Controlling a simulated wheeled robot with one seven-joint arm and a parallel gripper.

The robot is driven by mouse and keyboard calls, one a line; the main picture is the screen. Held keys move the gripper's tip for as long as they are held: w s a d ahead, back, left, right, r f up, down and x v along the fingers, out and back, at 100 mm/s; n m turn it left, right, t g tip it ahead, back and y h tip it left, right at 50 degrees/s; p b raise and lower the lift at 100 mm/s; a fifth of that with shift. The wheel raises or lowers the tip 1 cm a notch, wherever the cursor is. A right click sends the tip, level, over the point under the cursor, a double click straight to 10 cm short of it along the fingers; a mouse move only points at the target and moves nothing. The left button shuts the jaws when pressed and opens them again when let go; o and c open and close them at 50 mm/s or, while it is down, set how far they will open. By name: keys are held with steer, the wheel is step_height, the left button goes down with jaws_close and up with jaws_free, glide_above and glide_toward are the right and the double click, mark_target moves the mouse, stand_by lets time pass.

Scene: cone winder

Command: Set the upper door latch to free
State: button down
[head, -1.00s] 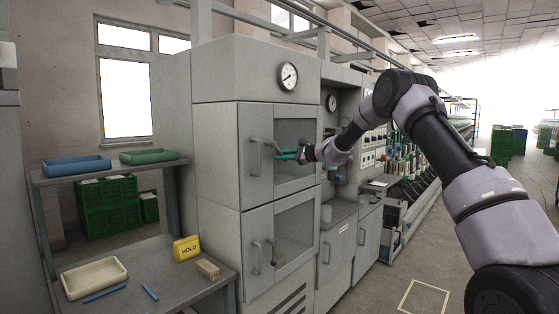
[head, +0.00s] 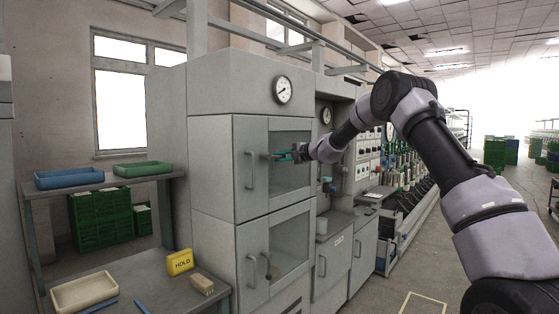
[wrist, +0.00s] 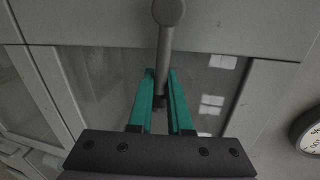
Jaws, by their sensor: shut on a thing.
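The upper door (head: 243,205) is a grey cabinet door with a window; it looks closed. Its latch shows in the wrist view as a grey lever (wrist: 165,52) with a round hub (wrist: 168,11) at the top edge of the picture. The lever runs from the hub down between my teal fingers. In the head view my gripper (head: 280,156) is at the door's window, right of the vertical handle (head: 250,170), and mostly hides the latch.
The lower door (head: 285,245) has its own handle and a small dark latch (head: 267,265). A round gauge (head: 283,89) is above the upper door. On the left, a bench holds a yellow HOLD block (head: 180,262) and a cream tray (head: 84,292). Open floor is at right.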

steer(key=shift+w+d+r, duration=0.15)
steer(key=shift+w+d, duration=0.15)
steer(key=shift+d, duration=0.3)
steer(key=c, duration=1.1)
jaws_free()
steer(key=shift+o, duration=0.8)
steer(key=shift+w, duration=0.15)
steer(key=shift+a, duration=0.2)
steer(key=v, duration=1.1)
steer(key=shift+a, duration=0.1)
